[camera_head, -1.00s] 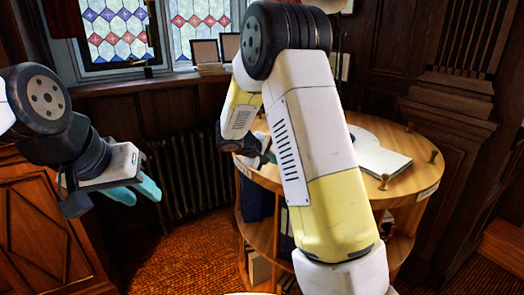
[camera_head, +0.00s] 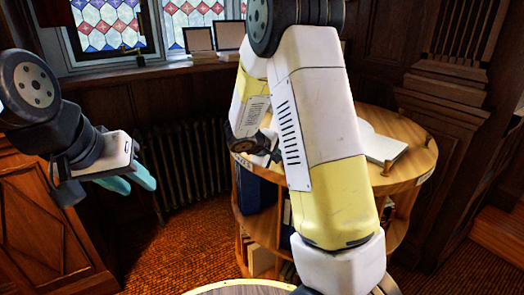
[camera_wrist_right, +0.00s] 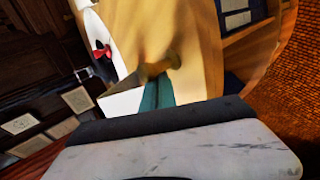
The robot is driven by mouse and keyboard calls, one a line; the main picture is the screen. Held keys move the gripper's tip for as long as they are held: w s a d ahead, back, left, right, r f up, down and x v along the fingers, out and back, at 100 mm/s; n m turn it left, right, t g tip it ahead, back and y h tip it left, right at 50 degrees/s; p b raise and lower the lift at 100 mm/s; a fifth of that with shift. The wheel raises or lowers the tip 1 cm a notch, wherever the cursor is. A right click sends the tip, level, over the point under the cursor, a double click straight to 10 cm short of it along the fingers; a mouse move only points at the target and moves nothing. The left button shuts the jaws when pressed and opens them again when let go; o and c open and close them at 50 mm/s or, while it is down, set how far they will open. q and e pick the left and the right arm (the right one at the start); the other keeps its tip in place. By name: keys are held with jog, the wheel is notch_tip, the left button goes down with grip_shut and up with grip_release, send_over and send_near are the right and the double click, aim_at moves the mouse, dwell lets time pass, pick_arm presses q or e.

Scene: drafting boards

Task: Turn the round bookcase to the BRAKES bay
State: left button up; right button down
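The round bookcase (camera_head: 412,165) stands right of centre in the head view, with a light wooden top, short pegs (camera_head: 428,141) along its rim and dark binders (camera_head: 257,192) on its shelves. A small pale label (camera_head: 425,178) on its edge is too small to read. My right forearm crosses in front of it and hides much of it. My right gripper (camera_wrist_right: 158,93) shows in the right wrist view, its teal fingers close together beside a wooden peg (camera_wrist_right: 160,66); contact is unclear. My left gripper (camera_head: 130,180) is open and empty, left of the bookcase.
A white open book or sheet (camera_head: 384,150) lies on the bookcase top. A radiator (camera_head: 185,165) stands under the window, with picture frames (camera_head: 215,38) on the sill. A carved wooden panel (camera_head: 45,220) is at left. Orange floor (camera_head: 185,250) lies open between it and the bookcase.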

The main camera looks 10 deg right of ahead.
jog(key=shift+s+d, duration=0.45)
jog(key=shift+s, duration=0.05)
jog(key=shift+n+t+y, duration=0.3)
jog(key=shift+n+t, duration=0.1)
jog(key=shift+n, duration=0.1)
jog(key=shift+s+d, duration=1.9)
jog(key=shift+d, duration=0.25)
jog(key=shift+n+y, duration=0.3)
jog(key=shift+n, duration=0.1)
jog(key=shift+s+d, duration=0.55)
jog(key=shift+d, duration=0.25)
jog(key=shift+s+d, duration=0.5)
jog(key=shift+d, duration=0.35)
jog(key=shift+s+d, duration=0.55)
jog(key=shift+d, duration=0.25)
